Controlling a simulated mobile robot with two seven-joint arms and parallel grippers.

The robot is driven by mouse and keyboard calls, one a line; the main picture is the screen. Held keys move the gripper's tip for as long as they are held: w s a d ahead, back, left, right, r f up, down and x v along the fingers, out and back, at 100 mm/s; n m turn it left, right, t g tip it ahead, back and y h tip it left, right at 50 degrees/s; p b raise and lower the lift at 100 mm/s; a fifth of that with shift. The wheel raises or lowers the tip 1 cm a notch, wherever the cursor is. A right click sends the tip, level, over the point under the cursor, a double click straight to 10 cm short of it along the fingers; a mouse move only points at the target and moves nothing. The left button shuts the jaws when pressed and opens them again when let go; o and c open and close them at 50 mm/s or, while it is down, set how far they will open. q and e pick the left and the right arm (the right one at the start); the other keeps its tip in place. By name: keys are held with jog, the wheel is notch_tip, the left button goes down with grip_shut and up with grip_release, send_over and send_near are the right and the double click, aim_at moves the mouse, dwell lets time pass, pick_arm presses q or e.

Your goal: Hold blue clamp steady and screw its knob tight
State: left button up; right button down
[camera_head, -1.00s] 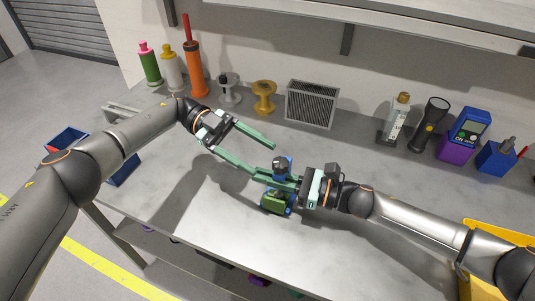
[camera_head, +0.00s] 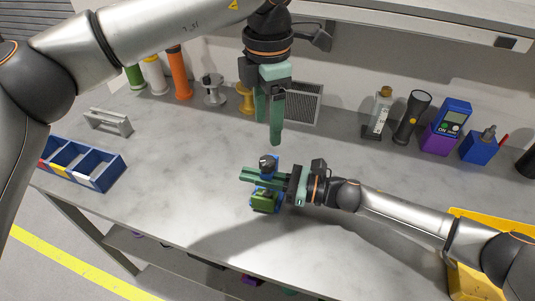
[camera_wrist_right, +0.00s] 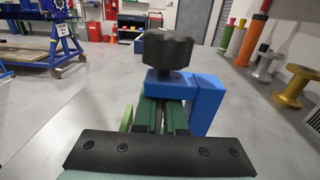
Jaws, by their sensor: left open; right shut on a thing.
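The blue clamp (camera_head: 281,196) stands on the workbench, its dark knob (camera_head: 267,161) on top. In the right wrist view the blue clamp body (camera_wrist_right: 207,103) and the black lobed knob (camera_wrist_right: 168,48) are close in front. My right gripper (camera_head: 256,176) is shut on the clamp below the knob, coming from the right. A green block (camera_head: 264,203) sits at the clamp's lower front. My left gripper (camera_head: 270,135) is open and empty, pointing down above the clamp's knob, apart from it. The right gripper's fingers hide part of the clamp.
A blue divided bin (camera_head: 112,176) and a grey bracket (camera_head: 107,122) are at the left. The bench left of the clamp is clear.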

aim_at(268, 160)
pick_arm(q)
notch_tip(268, 160, down, 10)
jog(key=shift+r, duration=0.25)
jog(key=shift+c, duration=0.2)
grip_shut()
dwell(0.4)
